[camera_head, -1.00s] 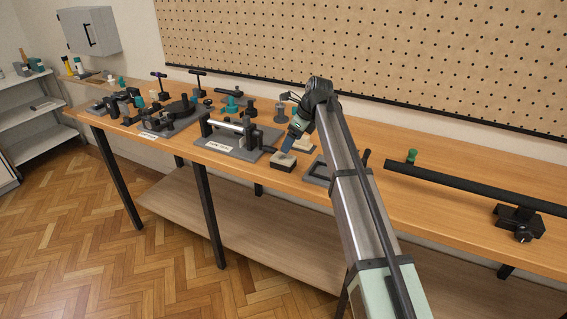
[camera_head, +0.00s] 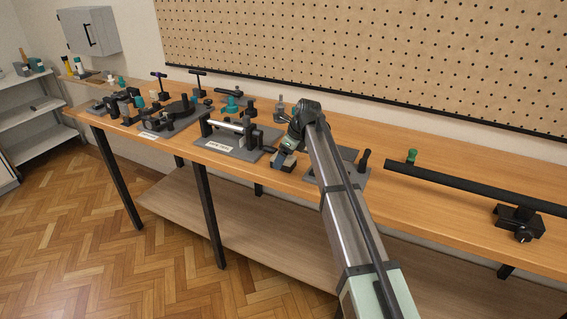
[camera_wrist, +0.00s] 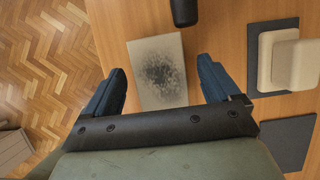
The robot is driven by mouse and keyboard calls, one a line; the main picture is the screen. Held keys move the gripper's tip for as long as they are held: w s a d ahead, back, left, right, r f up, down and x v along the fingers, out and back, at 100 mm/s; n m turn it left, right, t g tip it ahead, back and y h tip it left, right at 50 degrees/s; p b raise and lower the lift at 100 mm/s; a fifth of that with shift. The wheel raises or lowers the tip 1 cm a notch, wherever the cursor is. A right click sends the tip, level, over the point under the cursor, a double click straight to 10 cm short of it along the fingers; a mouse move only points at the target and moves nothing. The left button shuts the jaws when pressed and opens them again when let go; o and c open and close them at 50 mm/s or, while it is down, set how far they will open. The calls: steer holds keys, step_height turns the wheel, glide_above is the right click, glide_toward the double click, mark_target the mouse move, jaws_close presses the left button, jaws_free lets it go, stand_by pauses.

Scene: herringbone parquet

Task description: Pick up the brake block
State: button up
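The brake block appears to be the pale block with a dark, speckled worn patch (camera_wrist: 158,72), lying on the wooden bench in the wrist view. In the head view it shows as a small block (camera_head: 281,165) near the bench's front edge, partly covered by my gripper (camera_head: 288,154). In the wrist view my gripper (camera_wrist: 161,76) is open, with one blue finger on each side of the block and visible gaps between. The block's lower end is hidden by the gripper body. I cannot tell how far the fingertips are above the bench.
A dark rounded part (camera_wrist: 184,10) stands close beyond the block. A cream stepped block (camera_wrist: 290,62) on a dark pad lies to the right. In the head view a grey-based fixture (camera_head: 232,143) stands left of my gripper, and a long black bar (camera_head: 470,187) is at right.

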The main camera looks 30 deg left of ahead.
steer(key=c, duration=1.3)
steer(key=shift+c, duration=0.2)
steer(key=shift+r, duration=0.1)
step_height(320, 180, up, 10)
